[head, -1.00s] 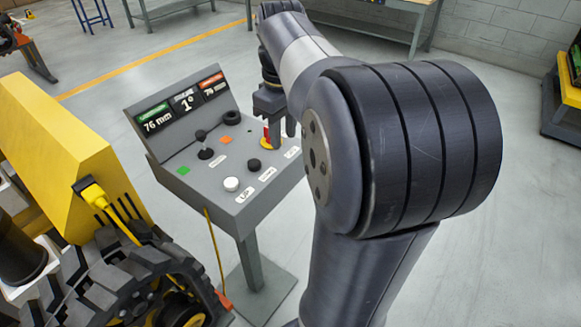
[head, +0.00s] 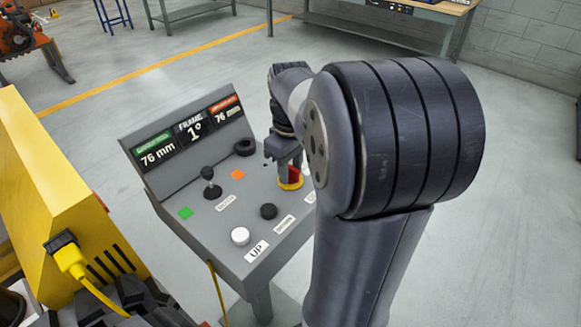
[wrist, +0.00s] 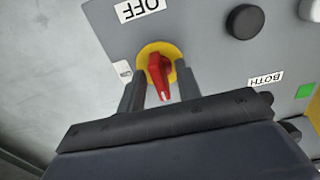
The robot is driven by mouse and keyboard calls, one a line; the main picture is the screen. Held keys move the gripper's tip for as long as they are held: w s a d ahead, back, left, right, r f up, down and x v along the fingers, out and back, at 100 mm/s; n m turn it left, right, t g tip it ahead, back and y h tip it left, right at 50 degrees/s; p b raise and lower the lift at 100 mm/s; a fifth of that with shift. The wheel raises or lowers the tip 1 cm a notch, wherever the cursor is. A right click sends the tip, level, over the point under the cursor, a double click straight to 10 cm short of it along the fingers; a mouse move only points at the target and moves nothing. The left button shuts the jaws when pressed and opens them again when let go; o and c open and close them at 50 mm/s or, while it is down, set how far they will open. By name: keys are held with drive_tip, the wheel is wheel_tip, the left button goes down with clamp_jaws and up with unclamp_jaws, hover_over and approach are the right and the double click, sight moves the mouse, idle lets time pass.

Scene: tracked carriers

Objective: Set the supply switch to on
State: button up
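The supply switch appears to be the red rotary handle on a yellow round base (head: 291,182), on the sloping grey console (head: 225,208). In the wrist view the red handle (wrist: 158,72) stands between my two fingers, pointing roughly down the picture. A label reading OFF (wrist: 139,9) is above it; a small label (wrist: 122,69) lies to its left, its text unreadable. My gripper (wrist: 160,76) is open, one finger on each side of the handle, with gaps showing. In the head view my gripper (head: 284,157) is at the switch and partly hides it.
The console also has a black joystick (head: 210,183), a white button (head: 240,236), a black button (head: 268,211) and a black ring (head: 245,147). Displays read 76 mm, 1° and 76 mm. A yellow machine (head: 60,190) stands close on the left. Open floor lies behind the console.

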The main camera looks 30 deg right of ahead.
drive_tip(key=shift+c, duration=0.2)
clamp_jaws()
drive_tip(key=shift+r, duration=0.1)
drive_tip(key=m+p, duration=0.2)
drive_tip(key=m, duration=0.1)
drive_tip(key=shift+r+m, duration=0.1)
drive_tip(key=shift+m, duration=0.3)
drive_tip(key=m+p, duration=0.2)
drive_tip(key=m, duration=0.2)
drive_tip(key=shift+m, duration=0.3)
drive_tip(key=m+p, duration=0.2)
drive_tip(key=m, duration=0.2)
drive_tip(key=shift+m, duration=0.3)
drive_tip(key=m+p, duration=0.1)
drive_tip(key=m, duration=0.3)
drive_tip(key=shift+m, duration=0.3)
